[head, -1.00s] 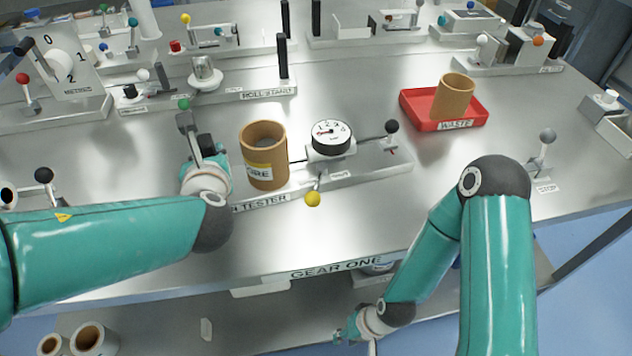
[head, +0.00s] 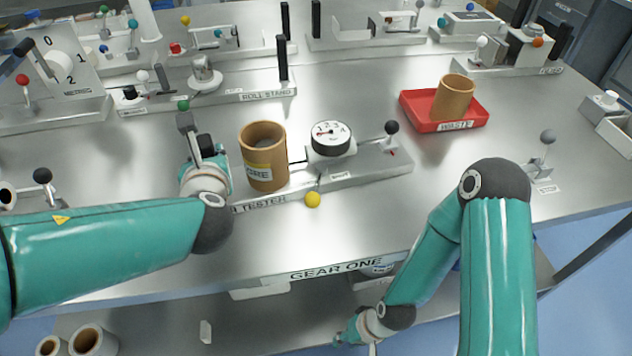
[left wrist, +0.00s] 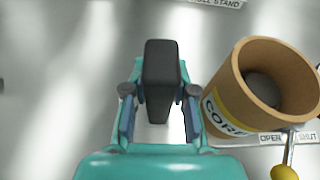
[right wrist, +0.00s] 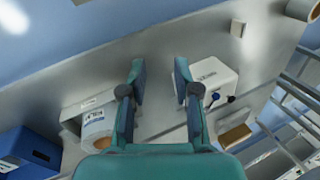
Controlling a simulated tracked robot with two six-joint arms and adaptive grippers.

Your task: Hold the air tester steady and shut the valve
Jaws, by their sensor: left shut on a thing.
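The air tester (head: 340,180) is a low metal base on the bench with a round dial gauge (head: 331,138). A brown core (head: 264,168) stands upright at its left part. A yellow ball knob (head: 312,199) on a short lever is at its front edge; it also shows in the left wrist view (left wrist: 284,173), near labels OPEN and SHUT. A black ball lever (head: 391,128) is at the right end. My left gripper (left wrist: 158,112) is shut on a black upright handle (left wrist: 160,65) beside the core. My right gripper (right wrist: 160,78) is open and empty, low in front of the bench.
A red waste tray (head: 413,112) holding another core stands behind and right of the tester. The roll stand (head: 228,97) is behind it. A grey ball lever (head: 547,137) is at the right. Bare bench lies in front of the tester. A lower shelf (head: 180,325) runs below.

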